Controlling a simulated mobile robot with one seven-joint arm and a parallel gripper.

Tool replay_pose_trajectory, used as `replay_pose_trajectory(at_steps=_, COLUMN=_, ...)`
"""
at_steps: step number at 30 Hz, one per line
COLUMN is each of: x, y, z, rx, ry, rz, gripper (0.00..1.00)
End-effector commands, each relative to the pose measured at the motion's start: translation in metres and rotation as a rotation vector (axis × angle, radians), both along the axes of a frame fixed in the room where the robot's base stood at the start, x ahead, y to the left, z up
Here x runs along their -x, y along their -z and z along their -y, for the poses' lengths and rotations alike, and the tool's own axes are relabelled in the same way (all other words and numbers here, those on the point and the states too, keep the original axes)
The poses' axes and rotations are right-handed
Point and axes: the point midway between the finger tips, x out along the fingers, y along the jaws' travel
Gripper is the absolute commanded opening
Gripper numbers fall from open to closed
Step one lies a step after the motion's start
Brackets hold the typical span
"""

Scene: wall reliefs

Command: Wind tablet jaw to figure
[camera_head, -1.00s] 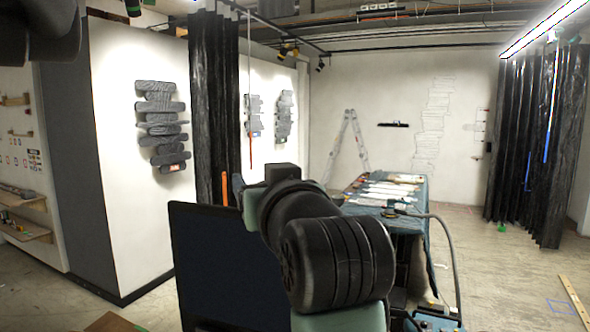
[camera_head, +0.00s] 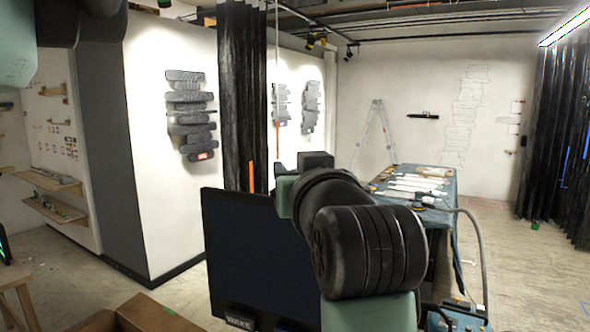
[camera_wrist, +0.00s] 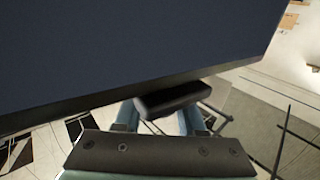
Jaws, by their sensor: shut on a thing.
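A large dark flat screen, which looks like the tablet (camera_head: 252,250), stands behind my arm in the head view. In the wrist view the tablet (camera_wrist: 130,45) fills the upper left, its lower edge tilted. A black rounded piece at that edge, apparently the tablet jaw (camera_wrist: 172,98), lies between the teal fingers of my gripper (camera_wrist: 160,116). My gripper is shut on it. The fingertips are partly hidden by this piece. My arm hides the tablet's right side in the head view. I cannot tell which thing is the figure.
A dark relief of stacked slabs (camera_head: 190,115) hangs on the left white wall, with two more farther back. A black curtain (camera_head: 240,100) hangs between them. A cloth-covered table (camera_head: 445,215) and a stepladder (camera_head: 377,130) stand behind. A brown box (camera_head: 135,315) is at front left.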

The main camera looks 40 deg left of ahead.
Motion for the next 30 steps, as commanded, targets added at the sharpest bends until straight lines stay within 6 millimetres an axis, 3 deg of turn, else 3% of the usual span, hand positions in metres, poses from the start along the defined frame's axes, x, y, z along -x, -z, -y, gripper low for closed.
replay_pose_trajectory(at_steps=11, x=-0.003, y=-0.001, z=0.003, rx=-0.001, ry=0.199, rz=0.004, gripper=0.00)
replay_pose_trajectory(at_steps=30, x=-0.011, y=0.000, z=0.017, rx=0.001, ry=0.801, rz=0.003, gripper=0.00)
